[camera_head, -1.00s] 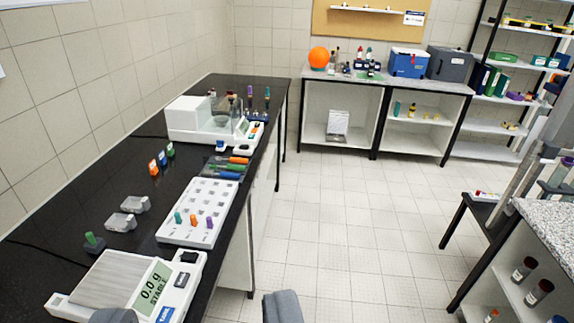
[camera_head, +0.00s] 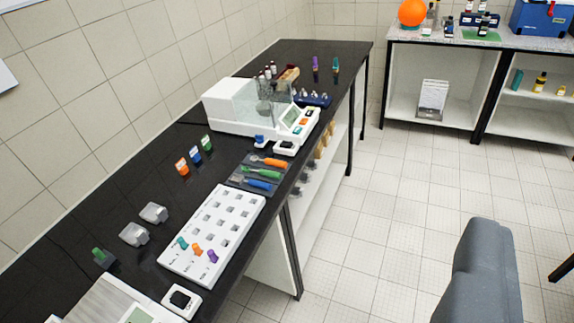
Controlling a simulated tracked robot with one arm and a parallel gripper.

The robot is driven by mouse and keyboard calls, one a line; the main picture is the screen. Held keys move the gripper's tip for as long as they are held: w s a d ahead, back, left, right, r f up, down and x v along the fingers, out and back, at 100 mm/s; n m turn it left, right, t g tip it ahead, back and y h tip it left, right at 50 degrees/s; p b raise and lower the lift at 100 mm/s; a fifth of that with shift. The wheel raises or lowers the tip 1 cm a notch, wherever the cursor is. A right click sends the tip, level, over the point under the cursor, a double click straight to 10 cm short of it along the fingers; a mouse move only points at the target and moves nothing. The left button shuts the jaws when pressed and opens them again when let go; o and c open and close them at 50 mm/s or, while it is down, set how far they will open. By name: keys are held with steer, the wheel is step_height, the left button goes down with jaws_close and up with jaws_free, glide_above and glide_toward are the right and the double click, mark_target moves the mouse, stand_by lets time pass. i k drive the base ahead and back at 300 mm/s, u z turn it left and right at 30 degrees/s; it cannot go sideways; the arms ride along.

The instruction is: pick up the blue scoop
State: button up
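The blue scoop (camera_head: 258,185) lies on a dark tray (camera_head: 238,180) on the black bench, nearest of three scoops with coloured handles. The green scoop (camera_head: 262,173) and the orange scoop (camera_head: 270,162) lie just beyond it. A grey part that looks like one side of my gripper (camera_head: 482,275) rises at the bottom right, over the floor and well apart from the scoops. The other side is out of the picture, so I cannot see whether it is open or shut.
A white rack with square holes (camera_head: 228,210) stands in front of the scoop tray. A white balance with a clear shield (camera_head: 225,120) stands behind it. The floor (camera_head: 385,200) right of the bench is clear.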

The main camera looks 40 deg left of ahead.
mark_target(237, 178)
steer(key=u, duration=0.3)
steer(key=i, duration=1.25)
steer(key=u, duration=0.75)
steer(key=i, duration=0.4)
steer(key=u, duration=0.25)
steer(key=k, duration=0.85)
steer(key=u, duration=0.15)
steer(key=i, duration=0.9)
steer(key=z, duration=0.05)
